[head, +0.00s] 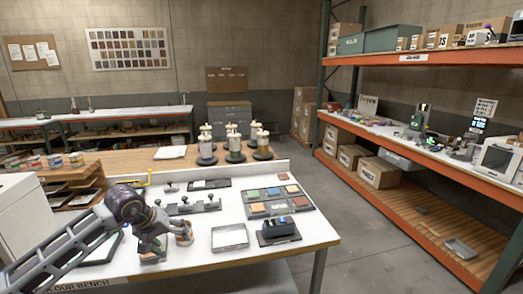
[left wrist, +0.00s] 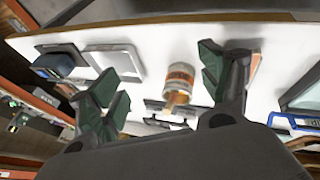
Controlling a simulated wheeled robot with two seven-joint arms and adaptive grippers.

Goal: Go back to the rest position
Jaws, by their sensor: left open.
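My left gripper (head: 165,243) is over the front left part of the white colour bench (head: 195,257). In the left wrist view its two green-padded fingers (left wrist: 160,92) are spread wide with nothing held between them. A small jar with an orange and white label (left wrist: 181,76) stands on the bench beyond the fingertips, seen in the gap and apart from both fingers. In the head view the jar (head: 184,235) shows beside the gripper, partly hidden by it. My right gripper is in neither view.
A grey tray (head: 230,237) and a dark device (head: 278,231) stand right of the gripper. A panel of colour swatches (head: 279,201) and a grey fixture (head: 193,205) lie farther back. Dispensers (head: 234,146) stand behind. Clear floor (head: 365,235) separates the bench from an orange shelving rack (head: 415,58).

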